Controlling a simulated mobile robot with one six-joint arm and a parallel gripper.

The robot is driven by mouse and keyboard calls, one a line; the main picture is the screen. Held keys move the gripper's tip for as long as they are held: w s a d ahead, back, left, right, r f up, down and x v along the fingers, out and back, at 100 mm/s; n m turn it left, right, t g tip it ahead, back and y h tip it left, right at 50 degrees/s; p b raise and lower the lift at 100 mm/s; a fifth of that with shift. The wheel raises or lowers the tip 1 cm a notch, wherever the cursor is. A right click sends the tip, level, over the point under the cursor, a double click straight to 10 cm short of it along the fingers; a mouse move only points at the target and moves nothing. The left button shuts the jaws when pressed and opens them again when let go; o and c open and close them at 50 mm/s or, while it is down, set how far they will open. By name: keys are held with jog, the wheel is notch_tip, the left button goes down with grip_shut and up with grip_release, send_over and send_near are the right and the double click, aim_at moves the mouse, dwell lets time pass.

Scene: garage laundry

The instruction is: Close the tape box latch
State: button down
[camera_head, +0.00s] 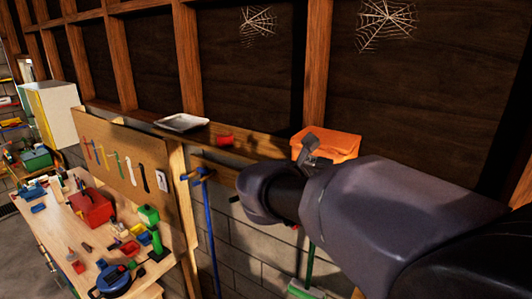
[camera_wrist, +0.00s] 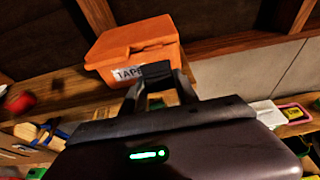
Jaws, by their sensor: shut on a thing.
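The orange tape box (camera_head: 340,146) sits on a wooden ledge along the wall. In the wrist view the tape box (camera_wrist: 125,43) has a white label reading "TAPE", and its lid looks down. My gripper (camera_head: 311,142) is at the front of the box. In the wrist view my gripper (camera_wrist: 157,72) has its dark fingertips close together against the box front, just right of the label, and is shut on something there. The latch is hidden behind the fingers, so its position cannot be seen.
The wooden ledge (camera_head: 250,141) also carries a red roll (camera_head: 224,140) and a white tray (camera_head: 181,122), left of the box. A workbench (camera_head: 75,225) crowded with tools stands at lower left. A blue-handled tool (camera_head: 211,235) leans below the ledge.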

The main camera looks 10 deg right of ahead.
jog(key=shift+w+d+r+g+y+p, duration=0.15)
jog(key=shift+r+g+y+p, duration=0.05)
jog(key=shift+r+g+y, duration=0.25)
jog(key=shift+w+d+r+g+y+p, duration=0.1)
jog(key=shift+r+g+y+p, duration=0.1)
jog(key=shift+r+g+y, duration=0.25)
jog(key=shift+w+d+r+g+y, duration=0.2)
jog(key=shift+r+g+y, duration=0.05)
jog(key=shift+g+y, duration=0.55)
jog(key=shift+w+d+r+g+y, duration=0.2)
jog(key=shift+r+g+y, duration=0.05)
jog(key=shift+g+y, duration=0.55)
jog(key=c, duration=0.9)
grip_release()
jog(key=v, duration=1.7)
jog(key=shift+w+r, duration=0.1)
jog(key=shift+r, duration=0.25)
jog(key=shift+d, duration=0.1)
